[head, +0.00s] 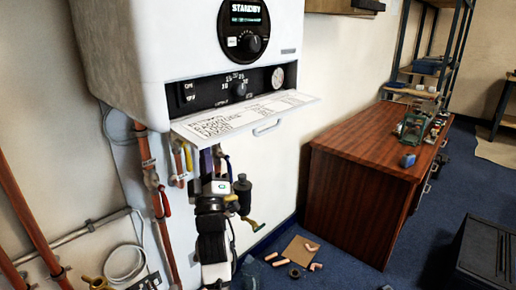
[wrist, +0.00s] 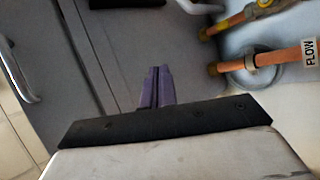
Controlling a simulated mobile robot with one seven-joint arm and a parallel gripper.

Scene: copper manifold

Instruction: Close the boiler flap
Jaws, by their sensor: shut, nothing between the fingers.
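The boiler flap (head: 245,115) is a white panel with printed lettering and a bar handle (head: 267,128). It is open, sticking out from the front of the white boiler (head: 190,45) below the dark control panel. My gripper (head: 208,158) is below the flap with its purple fingers pointing up. The fingers are shut and empty. In the wrist view the fingers (wrist: 156,72) are together in front of a grey surface, with a pale bar handle (wrist: 18,60) at the left. I cannot tell whether the fingertips touch the flap.
Copper pipes (head: 152,180) run down the wall left of my arm; a pipe labelled FLOW (wrist: 285,57) shows in the wrist view. A wooden cabinet (head: 345,195) stands to the right. Pipe fittings (head: 300,246) lie on the blue floor, with a dark case (head: 488,255) at lower right.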

